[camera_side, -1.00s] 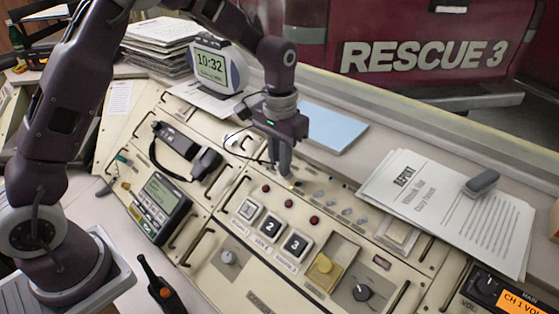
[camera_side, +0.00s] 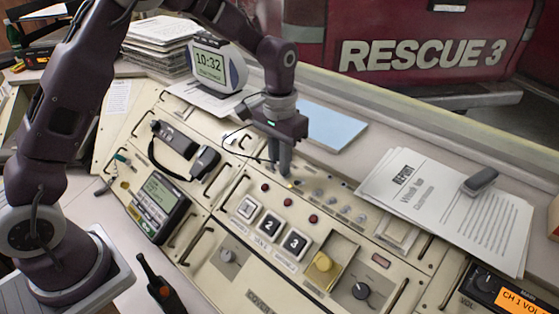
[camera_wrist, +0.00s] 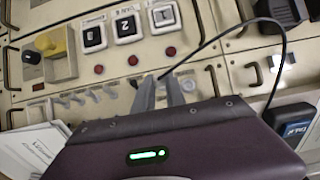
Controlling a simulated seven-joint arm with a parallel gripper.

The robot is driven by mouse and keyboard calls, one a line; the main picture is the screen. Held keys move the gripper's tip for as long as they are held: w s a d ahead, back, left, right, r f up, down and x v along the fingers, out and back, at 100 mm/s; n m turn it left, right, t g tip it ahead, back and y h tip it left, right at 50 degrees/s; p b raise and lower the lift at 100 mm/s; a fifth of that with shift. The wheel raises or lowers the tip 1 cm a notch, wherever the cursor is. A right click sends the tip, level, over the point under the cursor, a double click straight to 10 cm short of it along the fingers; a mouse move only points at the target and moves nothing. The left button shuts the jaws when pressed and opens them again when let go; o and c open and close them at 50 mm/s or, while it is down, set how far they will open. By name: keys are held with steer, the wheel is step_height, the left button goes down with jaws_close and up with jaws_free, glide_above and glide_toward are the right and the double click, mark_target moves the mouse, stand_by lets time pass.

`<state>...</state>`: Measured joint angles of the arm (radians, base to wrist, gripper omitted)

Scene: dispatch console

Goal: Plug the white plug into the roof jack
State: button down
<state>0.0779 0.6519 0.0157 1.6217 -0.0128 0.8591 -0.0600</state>
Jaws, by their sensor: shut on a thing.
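My gripper (camera_side: 284,171) points down at the upper part of the sloped console panel, near the row of small switches. In the wrist view, my gripper's fingers (camera_wrist: 163,94) are closed together just above the panel. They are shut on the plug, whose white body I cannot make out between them. A thin black cable (camera_wrist: 284,62) loops from the fingertips up and to the right. I cannot tell whether the plug touches the panel. The roof jack is not clearly seen; the fingers hide the panel under them.
Below the fingertips are red buttons (camera_side: 314,219) and square keys 1, 2 and 3 (camera_side: 270,225). Metal toggle switches (camera_side: 345,209) stand close to the right. A handset (camera_side: 204,162) lies left, and papers (camera_side: 440,210) cover the right ledge.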

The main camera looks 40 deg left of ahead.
steer(key=shift+f, duration=0.1)
steer(key=c, duration=1.3)
jaws_free()
steer(key=shift+w, duration=0.1)
step_height(320, 180, up, 7)
steer(key=shift+r, duration=0.1)
